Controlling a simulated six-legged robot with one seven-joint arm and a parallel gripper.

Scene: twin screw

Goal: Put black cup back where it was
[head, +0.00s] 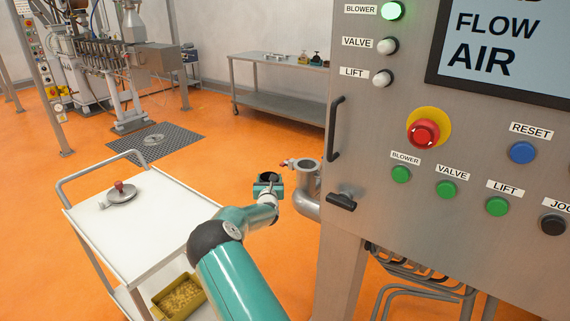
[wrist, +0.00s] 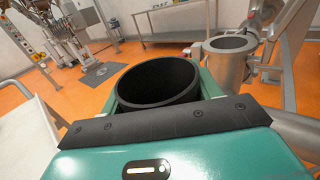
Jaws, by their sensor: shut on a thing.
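The black cup (wrist: 158,84) is held in my gripper (head: 268,178), close in front of the wrist camera. Its open mouth faces up and a little toward the camera, and its inside looks dark and empty. In the head view the cup (head: 267,176) shows small at the end of my teal arm. My gripper is shut on it, in the air between the white cart and the steel pipe. The lower part of the cup is hidden by the gripper. The place the cup came from cannot be told from these frames.
An open steel pipe (head: 307,166) with a clamp stands just right of the gripper, beside the control panel (head: 380,150). A white cart (head: 150,220) at left carries a round lid with a red knob (head: 119,191). A yellow bin (head: 180,297) sits below. A steel table (head: 280,75) stands behind.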

